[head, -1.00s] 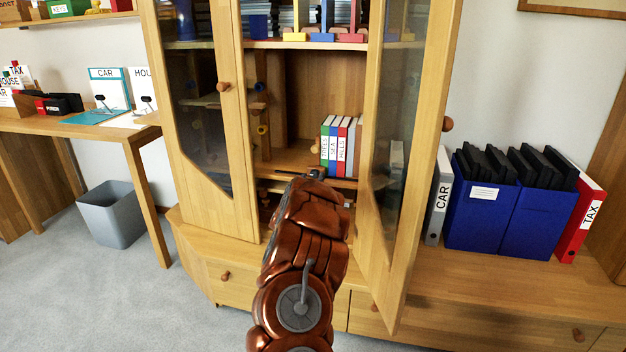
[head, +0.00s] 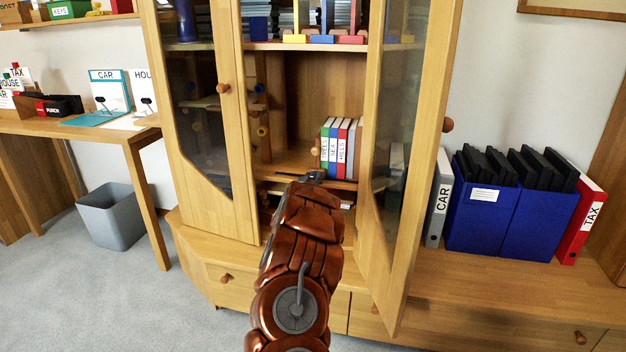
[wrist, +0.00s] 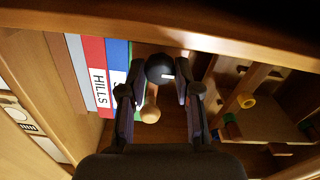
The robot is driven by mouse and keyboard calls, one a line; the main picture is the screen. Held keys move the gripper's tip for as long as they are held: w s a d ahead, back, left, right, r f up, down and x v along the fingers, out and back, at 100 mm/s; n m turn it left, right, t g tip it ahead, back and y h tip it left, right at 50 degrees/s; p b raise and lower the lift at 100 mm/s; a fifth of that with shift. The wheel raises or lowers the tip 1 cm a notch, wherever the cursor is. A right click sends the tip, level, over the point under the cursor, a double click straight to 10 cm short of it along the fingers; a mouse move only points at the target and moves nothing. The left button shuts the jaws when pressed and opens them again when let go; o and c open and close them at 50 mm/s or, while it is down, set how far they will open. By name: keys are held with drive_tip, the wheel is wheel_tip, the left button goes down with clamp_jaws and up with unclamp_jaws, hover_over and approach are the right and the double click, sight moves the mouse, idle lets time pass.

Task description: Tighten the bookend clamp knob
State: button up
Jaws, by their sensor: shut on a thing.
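My gripper (wrist: 159,78) has its two fingers on either side of a round black knob (wrist: 159,68) with a small white mark, and is shut on it. The knob sits beside the row of books in the wrist view. In the head view my gripper (head: 312,177) reaches into the open cabinet at the shelf edge in front of the books, and the black knob cannot be made out there. A pale wooden knob (wrist: 151,112) shows between the fingers, nearer the palm in the picture. The upright books (head: 338,148) include green, blue, red and white spines.
The open glass door (head: 405,170) stands just right of my arm, and the closed left door (head: 200,110) is to its left. A shelf with wooden posts (wrist: 245,95) lies right of the fingers in the wrist view. Blue file boxes (head: 510,215) stand on the right.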

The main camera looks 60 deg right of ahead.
clamp_jaws()
drive_tip(key=shift+m, duration=0.4)
drive_tip(key=shift+m+b, duration=1)
drive_tip(key=shift+m, duration=1.6)
drive_tip(key=o, duration=0.7)
unclamp_jaws()
drive_tip(key=shift+s+a, duration=0.1)
